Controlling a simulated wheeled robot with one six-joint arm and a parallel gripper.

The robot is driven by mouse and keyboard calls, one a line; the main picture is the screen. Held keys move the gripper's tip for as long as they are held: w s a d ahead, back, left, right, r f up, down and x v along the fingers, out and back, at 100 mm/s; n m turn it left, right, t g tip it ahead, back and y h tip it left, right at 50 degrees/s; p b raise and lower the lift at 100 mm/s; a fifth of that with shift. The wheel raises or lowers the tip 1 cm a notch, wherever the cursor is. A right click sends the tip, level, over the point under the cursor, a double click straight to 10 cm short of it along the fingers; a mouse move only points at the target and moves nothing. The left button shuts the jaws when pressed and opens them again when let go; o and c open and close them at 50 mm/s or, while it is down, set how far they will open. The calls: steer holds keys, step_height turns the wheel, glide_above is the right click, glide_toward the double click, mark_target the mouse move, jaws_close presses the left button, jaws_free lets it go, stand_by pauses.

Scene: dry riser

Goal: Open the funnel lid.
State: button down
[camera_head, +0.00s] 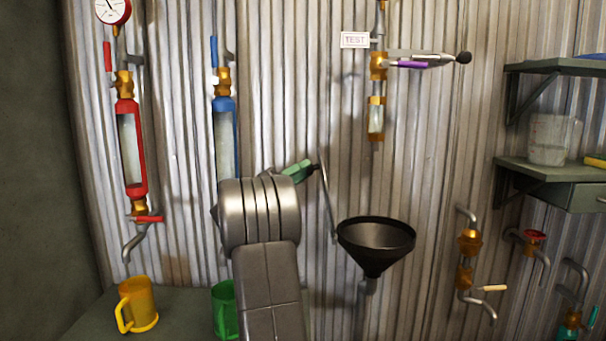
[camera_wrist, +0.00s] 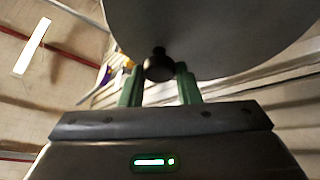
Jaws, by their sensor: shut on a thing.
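The black funnel (camera_head: 375,238) is fixed at the wall right of my arm, and its dark round mouth shows uncovered. The funnel lid (camera_head: 328,203) stands steeply tilted at the funnel's left side, seen nearly edge-on. In the wrist view, the lid (camera_wrist: 220,35) is a large grey disc filling the top. My gripper (camera_head: 312,168) has green fingers, shut on the lid's black knob. The knob (camera_wrist: 158,67) sits between both fingers of my gripper (camera_wrist: 160,80) in the wrist view. My arm does not hide the lid's upper edge. The hinge is too small to make out.
A purple-handled valve (camera_head: 410,65) with a black-tipped lever is above the funnel. A blue tube (camera_head: 225,115) and a red tube (camera_head: 129,150) hang at left. Yellow (camera_head: 138,305) and green (camera_head: 223,308) mugs stand below. Brass valves (camera_head: 466,275) and shelves (camera_head: 540,170) are at right.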

steer(key=shift+f, duration=0.1)
steer(key=c, duration=1.1)
jaws_free()
steer(key=shift+d, duration=0.1)
steer(key=shift+o, duration=0.2)
steer(key=p+v, duration=0.2)
steer(key=v, duration=1.2)
steer(key=shift+w+d, duration=0.1)
steer(key=shift+d, duration=0.05)
steer(key=b+x, duration=0.2)
steer(key=x, duration=1.2)
